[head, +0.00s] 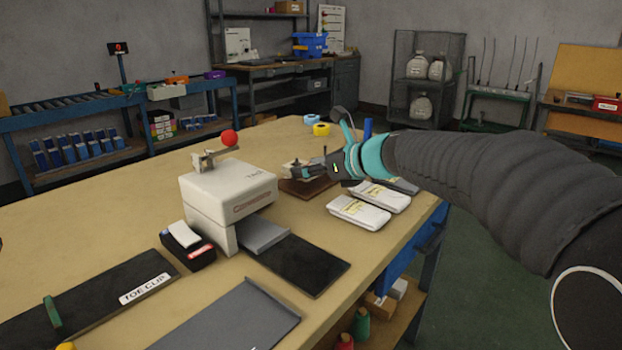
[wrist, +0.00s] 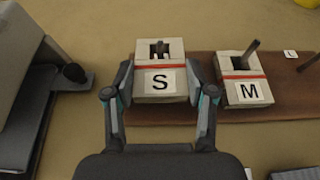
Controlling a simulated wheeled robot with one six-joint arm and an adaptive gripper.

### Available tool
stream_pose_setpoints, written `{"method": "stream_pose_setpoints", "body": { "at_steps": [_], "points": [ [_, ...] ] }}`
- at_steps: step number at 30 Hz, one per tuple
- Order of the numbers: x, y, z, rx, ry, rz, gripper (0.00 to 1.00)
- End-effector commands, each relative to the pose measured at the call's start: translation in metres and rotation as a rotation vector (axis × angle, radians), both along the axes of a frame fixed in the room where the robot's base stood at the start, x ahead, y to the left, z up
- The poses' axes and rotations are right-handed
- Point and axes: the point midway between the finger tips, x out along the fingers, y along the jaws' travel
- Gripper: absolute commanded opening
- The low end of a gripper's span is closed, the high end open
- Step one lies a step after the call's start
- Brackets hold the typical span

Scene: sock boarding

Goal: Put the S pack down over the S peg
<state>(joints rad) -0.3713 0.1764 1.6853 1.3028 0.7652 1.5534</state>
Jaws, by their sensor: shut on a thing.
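The S pack (wrist: 158,56) is a pale block with a red band and a white label reading S. My gripper (wrist: 160,72) is shut on it, with one finger on each side. Through the pack's slot a dark upright piece shows, which looks like the S peg (wrist: 159,46). The pack is at the left end of the brown peg board (wrist: 205,117). Whether it rests on the board or hangs just above it, I cannot tell. In the head view my gripper (head: 305,171) is over the board (head: 304,188), and the S pack is small there.
The M pack (wrist: 246,82) sits right of the S pack, around a tilted-looking peg (wrist: 250,48). A third peg (wrist: 309,62) is bare. A white press machine (head: 230,200) stands left of the board. White packets (head: 358,212) lie in front of it.

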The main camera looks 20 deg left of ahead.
Motion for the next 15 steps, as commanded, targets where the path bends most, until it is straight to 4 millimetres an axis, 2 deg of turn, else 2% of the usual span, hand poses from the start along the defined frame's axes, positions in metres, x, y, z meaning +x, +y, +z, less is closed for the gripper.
{"method": "stream_pose_setpoints", "body": {
  "at_steps": [1, 4, 15],
  "points": [
    [0.0, 0.0, -0.01, 0.0, 0.005, -0.001, 0.21],
    [0.0, 0.0, -0.019, 0.0, 0.003, -0.001, 0.21],
    [0.0, 0.0, -0.023, -0.001, 0.001, -0.001, 0.21]
  ]
}}
